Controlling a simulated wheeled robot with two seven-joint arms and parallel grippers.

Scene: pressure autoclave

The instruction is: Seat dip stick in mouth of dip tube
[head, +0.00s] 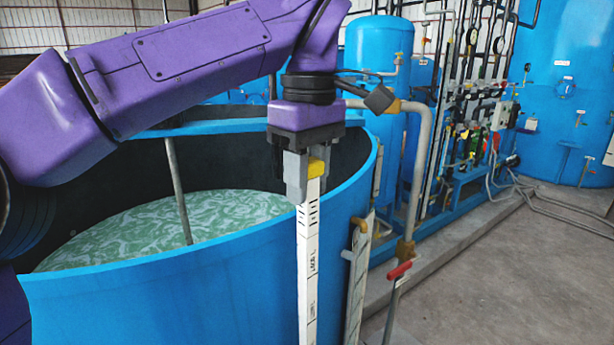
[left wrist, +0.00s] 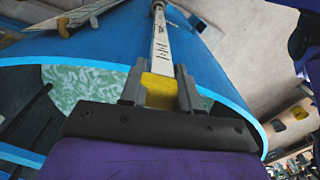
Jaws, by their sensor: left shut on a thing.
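The dip stick (head: 308,262) is a long white strip with black marks and a yellow top. My left gripper (head: 307,186) is shut on its yellow top, and the stick hangs nearly upright in front of the blue tank's outer wall. Its lower end is below the head view. In the left wrist view, the stick (left wrist: 161,48) runs from the yellow grip away to a small grey part at the top edge. I cannot tell whether that part is the dip tube's mouth or whether the stick touches it. My right gripper is not in view.
The open blue tank (head: 200,290) holds greenish liquid, with a thin grey pipe (head: 178,190) standing in it. A pale upright gauge strip (head: 357,285) and a red-handled valve (head: 398,272) stand right of the stick.

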